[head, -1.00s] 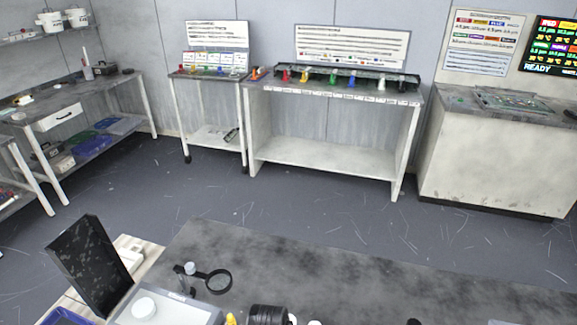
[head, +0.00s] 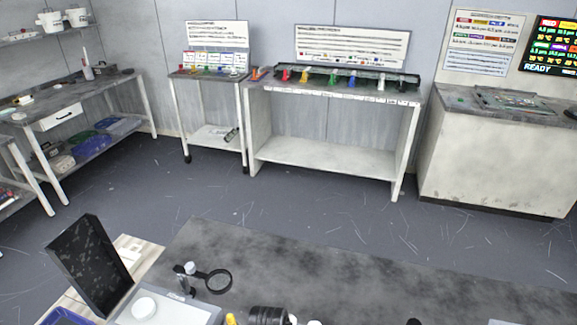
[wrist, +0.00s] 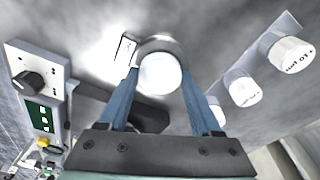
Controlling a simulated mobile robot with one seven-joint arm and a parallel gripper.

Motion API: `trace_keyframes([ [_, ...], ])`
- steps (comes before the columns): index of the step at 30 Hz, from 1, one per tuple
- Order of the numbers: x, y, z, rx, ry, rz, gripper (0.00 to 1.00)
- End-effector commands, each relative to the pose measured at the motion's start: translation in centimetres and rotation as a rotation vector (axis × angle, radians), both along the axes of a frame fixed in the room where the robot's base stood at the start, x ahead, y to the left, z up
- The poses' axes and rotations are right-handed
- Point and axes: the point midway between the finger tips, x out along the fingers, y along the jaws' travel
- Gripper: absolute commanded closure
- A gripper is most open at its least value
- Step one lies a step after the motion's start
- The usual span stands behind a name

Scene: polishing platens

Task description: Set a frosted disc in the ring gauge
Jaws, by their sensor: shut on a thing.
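In the wrist view, my gripper (wrist: 160,85) has its two blue fingers closed on a pale, whitish round piece (wrist: 160,74), which looks like the frosted disc. A grey curved rim (wrist: 158,42) shows just beyond the disc's upper edge; I cannot tell whether it is the ring gauge or part of the held piece. Whether the disc touches the surface beyond is not clear. The head view does not show my gripper, and I cannot make out the ring gauge there.
In the wrist view, white printed cylinders (wrist: 245,92) stand to the right and a panel with a black knob (wrist: 35,85) to the left. In the head view, a magnifier (head: 219,281) and a light tray with a white round piece (head: 144,307) are on the near grey table (head: 330,280).

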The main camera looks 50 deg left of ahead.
Motion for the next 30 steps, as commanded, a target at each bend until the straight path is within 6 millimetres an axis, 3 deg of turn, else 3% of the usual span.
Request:
trace_keyframes([
  [22,0.02,0.02,-0.27,0.001,-0.001,0.0,0.95],
  [23,0.02,0.02,-0.27,0.001,-0.001,0.0,0.29],
  [27,0.02,0.02,-0.27,0.001,-0.001,0.0,0.04],
  [30,0.01,0.02,-0.28,0.0,0.0,0.0,0.0],
])
